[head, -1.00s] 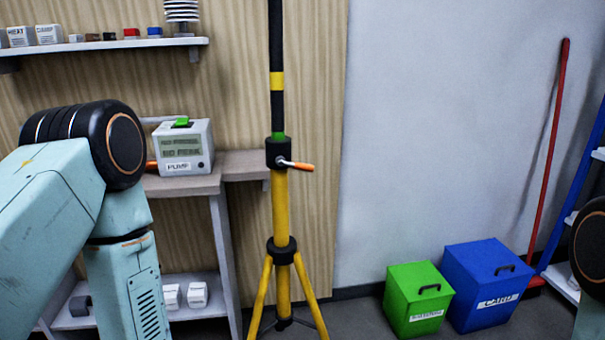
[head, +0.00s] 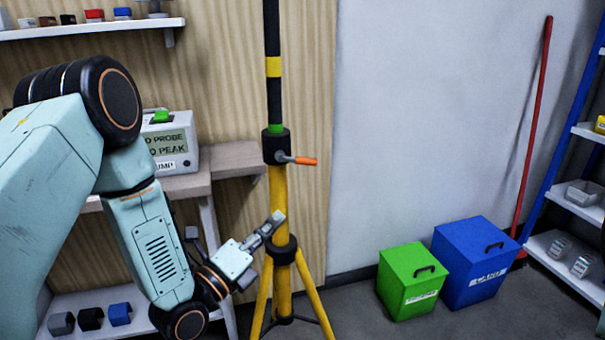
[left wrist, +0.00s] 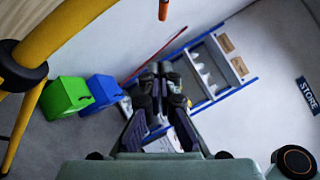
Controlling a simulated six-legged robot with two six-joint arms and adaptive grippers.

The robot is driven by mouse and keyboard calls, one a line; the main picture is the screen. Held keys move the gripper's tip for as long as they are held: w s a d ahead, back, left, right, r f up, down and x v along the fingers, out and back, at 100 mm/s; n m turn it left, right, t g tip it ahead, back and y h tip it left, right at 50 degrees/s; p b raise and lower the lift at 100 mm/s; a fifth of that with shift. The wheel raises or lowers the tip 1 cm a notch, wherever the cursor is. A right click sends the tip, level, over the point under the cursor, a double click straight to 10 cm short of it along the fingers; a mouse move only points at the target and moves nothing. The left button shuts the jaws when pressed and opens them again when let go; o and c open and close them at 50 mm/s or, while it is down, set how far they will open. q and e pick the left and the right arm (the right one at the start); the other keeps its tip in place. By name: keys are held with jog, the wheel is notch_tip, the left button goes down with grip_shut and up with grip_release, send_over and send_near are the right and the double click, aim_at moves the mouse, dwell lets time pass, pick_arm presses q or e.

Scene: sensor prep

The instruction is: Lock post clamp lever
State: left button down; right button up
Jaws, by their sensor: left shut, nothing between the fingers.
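The post (head: 279,195) is a yellow tripod stand with a black upper tube banded in yellow and green. Its black clamp collar (head: 275,147) carries a lever (head: 303,161) with an orange handle, pointing right and nearly level. My left gripper (head: 278,217) is shut and empty, below the lever and in front of the post's lower collar (head: 283,250); I cannot tell whether it touches the post. In the left wrist view, the gripper's dark fingers (left wrist: 160,72) are together, and the lever's orange tip (left wrist: 163,10) shows at the top edge, apart from them. My right gripper is not in view.
A pump box (head: 172,142) stands on a bench (head: 235,160) left of the post, under a wall shelf (head: 105,28). A green bin (head: 408,285) and a blue bin (head: 475,265) stand right, near a red pole (head: 533,130) and blue-framed shelving (head: 560,130). The wall between is clear.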

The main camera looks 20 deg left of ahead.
pick_arm(q)
jog(key=m, duration=0.1)
jog(key=b, duration=0.2)
send_near(314, 162)
notch_tip(314, 162, down, 2)
jog(key=w+d, duration=0.2)
jog(key=d, duration=0.1)
jog(key=w+r, duration=0.1)
jog(key=w+a+r, duration=0.1)
jog(key=w, duration=0.1)
jog(key=shift+w+a+r, duration=0.1)
jog(key=shift+a, duration=0.15)
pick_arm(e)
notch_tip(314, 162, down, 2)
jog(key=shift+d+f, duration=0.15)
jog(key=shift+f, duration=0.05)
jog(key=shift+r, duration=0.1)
pick_arm(q)
jog(key=shift+w+d+r+n+t+b, duration=0.1)
jog(key=shift+d+r+n+t+b, duration=0.15)
jog(key=shift+t+b, duration=0.45)
jog(key=shift+r, duration=0.25)
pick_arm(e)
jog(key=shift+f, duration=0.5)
pick_arm(q)
jog(key=shift+w+f, duration=0.15)
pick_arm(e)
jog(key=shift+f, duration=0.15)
